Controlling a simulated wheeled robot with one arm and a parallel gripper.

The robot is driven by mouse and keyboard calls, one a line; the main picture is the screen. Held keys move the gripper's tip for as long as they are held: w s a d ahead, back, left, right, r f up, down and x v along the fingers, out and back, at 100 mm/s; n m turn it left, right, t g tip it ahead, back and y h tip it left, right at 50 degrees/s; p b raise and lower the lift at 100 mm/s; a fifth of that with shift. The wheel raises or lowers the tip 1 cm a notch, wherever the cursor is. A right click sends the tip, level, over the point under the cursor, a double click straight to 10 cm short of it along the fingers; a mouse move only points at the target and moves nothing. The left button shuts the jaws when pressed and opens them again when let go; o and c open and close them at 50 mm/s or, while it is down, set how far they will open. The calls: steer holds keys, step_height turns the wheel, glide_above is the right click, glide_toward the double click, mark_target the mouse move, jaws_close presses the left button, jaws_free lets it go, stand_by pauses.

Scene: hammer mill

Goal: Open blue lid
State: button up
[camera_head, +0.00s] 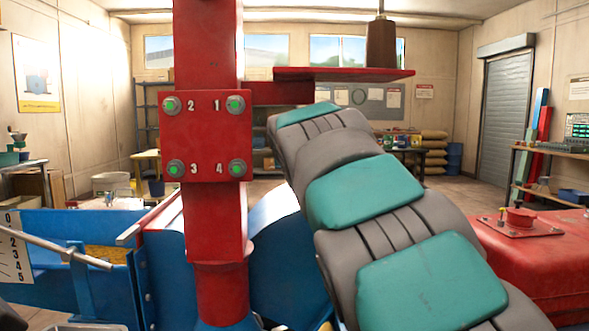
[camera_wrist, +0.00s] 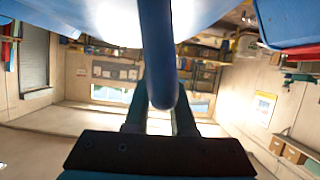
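In the head view, a curved blue housing (camera_head: 285,265), which looks like part of the lid, stands behind the red column. In the wrist view, a blue surface (camera_wrist: 75,12) fills the top edge. A dark blue rounded bar (camera_wrist: 158,55), seemingly the lid's handle, comes down from it to the fingers. My gripper (camera_wrist: 160,115) has its two dark fingers apart, one at each side of the bar's lower end. I cannot tell whether they press on it. In the head view my gripper is hidden.
A red column (camera_head: 208,240) with a numbered plate (camera_head: 205,136) stands close in front. A blue trough (camera_head: 45,230) with a rod and number scale is at the left. A red machine body (camera_head: 540,255) is at the right. Open floor (camera_head: 470,188) lies farther back.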

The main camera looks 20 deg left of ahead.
steer(key=o, duration=0.4)
steer(key=shift+s, duration=0.1)
steer(key=shift+b+v, duration=0.55)
steer(key=shift+v, duration=3.25)
